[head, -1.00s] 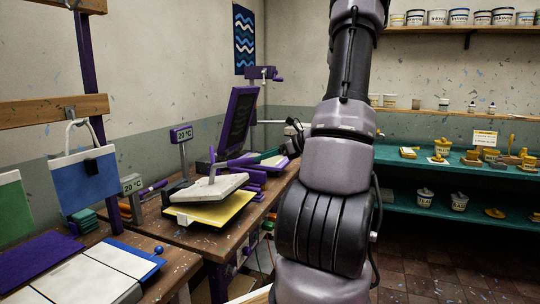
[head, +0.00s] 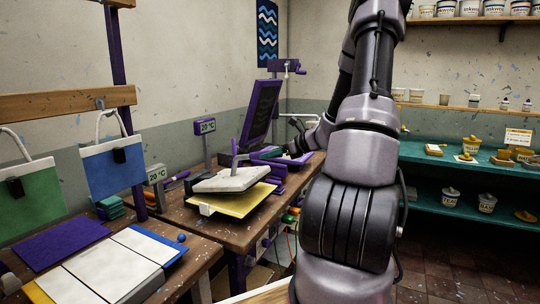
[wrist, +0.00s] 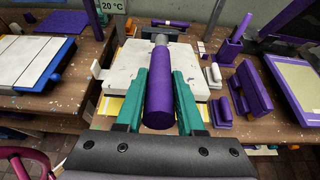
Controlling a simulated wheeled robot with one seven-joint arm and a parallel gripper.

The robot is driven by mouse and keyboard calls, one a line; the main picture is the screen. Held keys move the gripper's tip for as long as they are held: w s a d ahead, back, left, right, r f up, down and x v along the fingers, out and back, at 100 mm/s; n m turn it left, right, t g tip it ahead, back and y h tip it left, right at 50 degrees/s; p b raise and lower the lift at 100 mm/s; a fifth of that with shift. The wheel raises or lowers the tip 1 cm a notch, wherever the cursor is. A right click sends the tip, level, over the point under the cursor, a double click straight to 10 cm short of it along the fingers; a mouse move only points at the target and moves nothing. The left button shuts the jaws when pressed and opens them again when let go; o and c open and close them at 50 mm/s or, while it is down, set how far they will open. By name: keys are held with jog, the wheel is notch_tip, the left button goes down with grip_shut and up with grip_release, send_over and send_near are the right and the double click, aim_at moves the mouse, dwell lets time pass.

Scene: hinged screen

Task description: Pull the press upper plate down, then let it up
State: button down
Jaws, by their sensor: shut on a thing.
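The press upper plate (head: 228,181) is a thick pale slab, slightly tilted above a yellow lower plate (head: 238,203) on the wooden bench. In the wrist view the upper plate (wrist: 122,75) lies beyond my gripper, with yellow showing at its near edge. A thick purple handle (wrist: 160,108) runs from a grey joint above the plate toward the camera. My gripper (wrist: 160,80) has its green fingers shut on both sides of this handle. In the head view my arm and other purple parts partly hide the gripper and handle.
A dark hinged screen (head: 260,112) stands raised behind the press. Purple blocks (wrist: 251,88) and a framed screen (wrist: 298,80) are right of the press in the wrist view. A white-panelled board (head: 105,268) lies on the left table.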

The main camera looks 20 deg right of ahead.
jog(key=f, duration=0.1)
jog(key=s+d+f, duration=0.1)
jog(key=f, duration=0.3)
jog(key=shift+s+d, duration=0.15)
jog(key=shift+s, duration=0.25)
jog(key=shift+w+r, duration=0.1)
dwell(2.3)
jog(key=w+a+r, duration=0.1)
jog(key=r, duration=0.2)
jog(key=w+a+r, duration=0.1)
jog(key=w+r, duration=0.1)
jog(key=r, duration=0.1)
jog(key=w+a+r, duration=0.1)
jog(key=r, duration=0.2)
jog(key=shift+w+a+r, duration=0.15)
jog(key=shift+r, duration=0.25)
jog(key=shift+w+a+r, duration=0.15)
jog(key=shift+w+r, duration=0.05)
jog(key=shift+r, duration=0.05)
jog(key=w+a+r, duration=0.4)
jog(key=w+r, duration=0.1)
jog(key=r, duration=0.2)
jog(key=shift+w+a, duration=0.3)
jog(key=shift+w, duration=0.05)
